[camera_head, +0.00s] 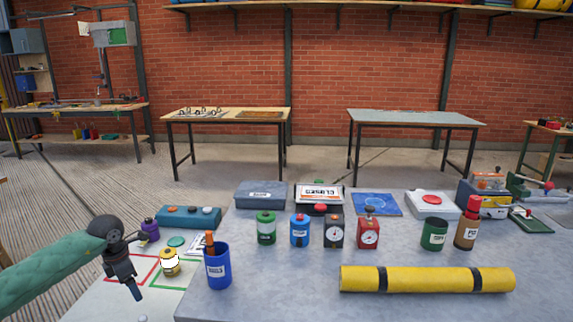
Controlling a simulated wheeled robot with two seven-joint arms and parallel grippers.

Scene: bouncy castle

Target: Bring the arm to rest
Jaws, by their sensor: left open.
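My left arm (45,272) comes in from the left in a green quilted sleeve. Its dark left gripper (132,286) points down over the pale left part of the work surface, above the red square outline (128,268). The gripper is open and nothing shows between its fingers. A yellow canister (170,264) with a white label stands to the right of the gripper, apart from it. My right gripper is not in view.
A blue cup (218,268) with an orange-handled tool stands right of the yellow canister. A purple bottle (150,230) and teal case (188,216) lie behind the gripper. A yellow roll (427,279) lies at the front right. Several canisters and gauges stand behind it.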

